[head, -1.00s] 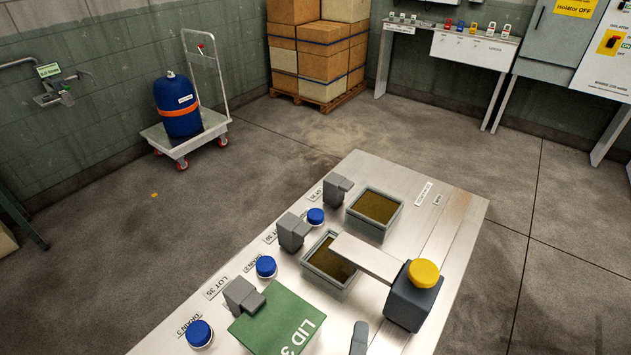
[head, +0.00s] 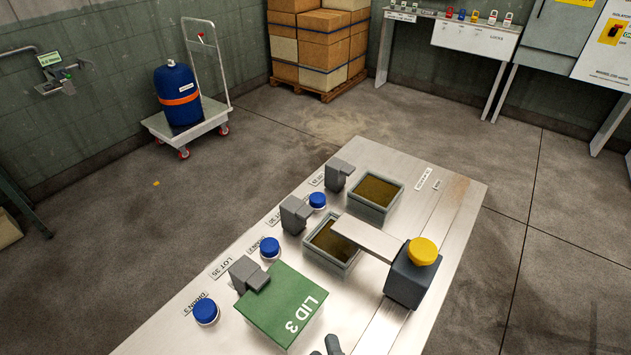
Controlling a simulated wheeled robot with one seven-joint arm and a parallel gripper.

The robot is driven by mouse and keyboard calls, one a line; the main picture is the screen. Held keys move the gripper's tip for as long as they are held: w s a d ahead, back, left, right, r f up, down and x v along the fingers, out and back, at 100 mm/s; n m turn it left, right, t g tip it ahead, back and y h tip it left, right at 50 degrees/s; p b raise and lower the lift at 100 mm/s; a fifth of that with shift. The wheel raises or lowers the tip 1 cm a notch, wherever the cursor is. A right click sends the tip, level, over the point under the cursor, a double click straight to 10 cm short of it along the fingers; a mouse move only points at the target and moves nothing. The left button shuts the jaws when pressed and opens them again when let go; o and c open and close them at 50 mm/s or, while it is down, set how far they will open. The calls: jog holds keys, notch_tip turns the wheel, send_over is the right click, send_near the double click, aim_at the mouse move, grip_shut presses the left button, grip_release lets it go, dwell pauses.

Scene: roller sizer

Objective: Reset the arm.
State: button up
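Two dark grey rounded shapes at the bottom edge look like the tips of my gripper (head: 327,346), just below the green lid marked LID 3 (head: 283,308). They lie close together, the rest is cut off by the frame, and I cannot tell whether they are shut. No held object shows. The rest of my arm is out of view.
The metal bench (head: 445,200) carries two open trays of brown material, a far one (head: 376,193) and a near one (head: 332,247). A flat plate from a dark block with a yellow knob (head: 424,251) reaches over the near tray. Blue caps (head: 206,311) line the left side.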

jog(key=s+d+r+m+h, duration=0.1)
jog(key=s+d+r+m, duration=0.2)
jog(key=s+d+m, duration=0.3)
jog(key=s+d+r+m+h, duration=0.2)
jog(key=s+d+m, duration=0.5)
jog(key=s+d, duration=0.5)
jog(key=shift+s+r+m, duration=0.3)
jog(key=shift+s+r, duration=0.3)
jog(key=shift+r, duration=0.25)
